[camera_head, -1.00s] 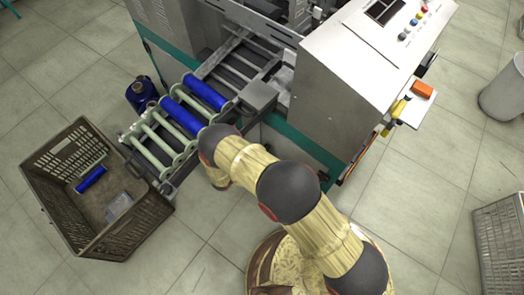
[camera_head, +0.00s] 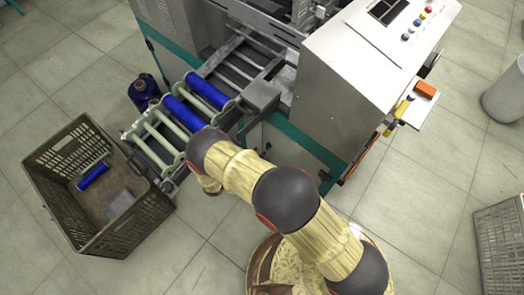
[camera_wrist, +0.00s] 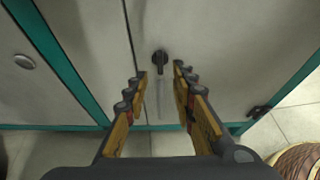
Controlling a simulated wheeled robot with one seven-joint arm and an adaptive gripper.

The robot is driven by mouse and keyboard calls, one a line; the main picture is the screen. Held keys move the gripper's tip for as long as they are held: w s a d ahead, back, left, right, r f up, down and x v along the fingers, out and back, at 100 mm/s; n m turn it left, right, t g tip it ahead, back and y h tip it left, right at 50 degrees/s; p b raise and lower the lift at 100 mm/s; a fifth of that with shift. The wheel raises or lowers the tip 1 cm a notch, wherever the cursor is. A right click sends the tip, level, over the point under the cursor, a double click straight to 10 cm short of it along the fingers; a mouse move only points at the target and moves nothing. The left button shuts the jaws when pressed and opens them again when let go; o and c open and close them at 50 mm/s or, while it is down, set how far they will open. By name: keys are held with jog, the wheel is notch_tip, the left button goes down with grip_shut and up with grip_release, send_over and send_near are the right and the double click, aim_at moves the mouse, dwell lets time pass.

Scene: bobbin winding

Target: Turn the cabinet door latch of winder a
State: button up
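The winder (camera_head: 335,85) stands at the top centre in the head view, with a grey body and green trim. In the wrist view its cabinet door (camera_wrist: 225,50) fills much of the picture. The dark latch (camera_wrist: 160,60) on the door has a knob at the top and a short lever pointing down. A pale strip shows below it. My gripper (camera_wrist: 161,72) is open, with one finger on each side of the latch's lower part. I cannot tell whether either finger touches it. In the head view my arm hides the gripper and the latch.
A brown crate (camera_head: 148,205) with a blue bobbin inside stands at the left. Blue rolls (camera_head: 207,90) lie on the winder's rack. A grey bin (camera_head: 503,98) and a grey crate (camera_head: 500,245) are at the right. A hinge (camera_wrist: 260,112) shows at the door's right.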

jog(key=v, duration=0.6)
jog(key=shift+s+a, duration=0.25)
jog(key=shift+s, duration=0.05)
jog(key=shift+r, duration=0.15)
